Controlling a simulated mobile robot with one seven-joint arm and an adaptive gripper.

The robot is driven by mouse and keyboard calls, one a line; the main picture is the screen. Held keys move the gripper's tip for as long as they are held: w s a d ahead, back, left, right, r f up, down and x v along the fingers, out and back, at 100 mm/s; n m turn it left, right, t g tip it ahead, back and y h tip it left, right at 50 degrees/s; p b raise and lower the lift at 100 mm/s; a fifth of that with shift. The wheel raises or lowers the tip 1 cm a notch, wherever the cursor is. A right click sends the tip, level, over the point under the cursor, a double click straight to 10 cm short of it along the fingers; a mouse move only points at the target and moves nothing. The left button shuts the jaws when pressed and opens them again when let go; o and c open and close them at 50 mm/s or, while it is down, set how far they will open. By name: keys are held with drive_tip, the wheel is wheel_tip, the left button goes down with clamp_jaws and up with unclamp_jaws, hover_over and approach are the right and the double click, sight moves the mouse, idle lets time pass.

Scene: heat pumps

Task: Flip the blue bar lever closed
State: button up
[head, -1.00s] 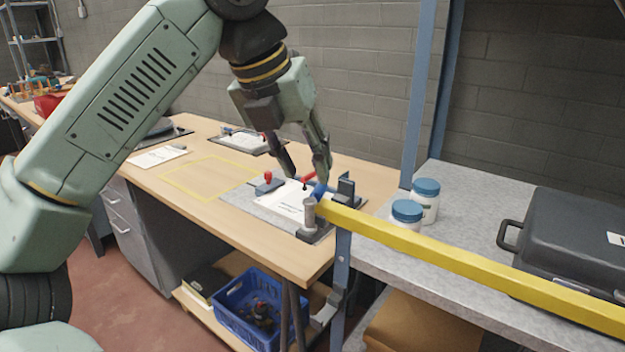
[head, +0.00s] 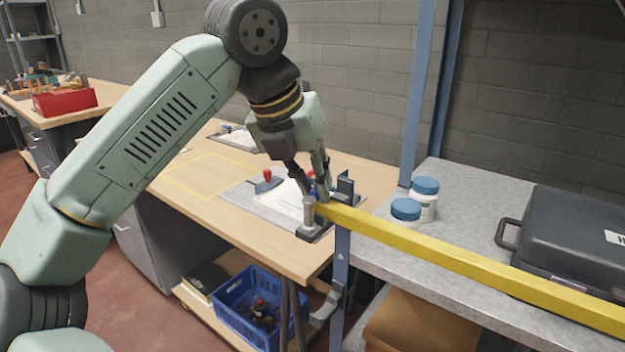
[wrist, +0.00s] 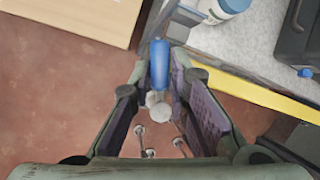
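The blue bar lever (wrist: 159,65) shows in the wrist view as a blue handle between my two fingertips. A narrow gap seems to remain on each side. In the head view only a small blue patch (head: 312,191) shows, mostly hidden by my fingers. My gripper (head: 312,195) points down at the table's right front corner, around the handle. It is open, with its fingers apart; the wrist view (wrist: 160,78) shows both inner pads. A grey post (head: 309,212) stands just in front of the lever, and a dark upright bracket (head: 345,188) stands right of it.
A yellow rail (head: 450,255) runs from beside the lever to the lower right. A red-knobbed lever (head: 267,176) stands left on the same board. Blue-lidded jars (head: 405,212) and a black case (head: 570,240) sit on the grey bench. A blue post (head: 418,90) rises behind.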

clamp_jaws()
drive_tip(key=shift+d+r+m+g+h+p, duration=0.1)
drive_tip(key=shift+d+m+g+h+p, duration=0.1)
drive_tip(key=shift+m, duration=0.25)
drive_tip(key=shift+d+m+g+h+p, duration=0.1)
drive_tip(key=shift+m+p, duration=0.1)
drive_tip(key=shift+m, duration=0.25)
drive_tip(key=shift+s+d+m+g, duration=0.2)
drive_tip(key=shift+m+g, duration=0.1)
drive_tip(key=shift+m, duration=0.7)
drive_tip(key=o, duration=0.5)
unclamp_jaws()
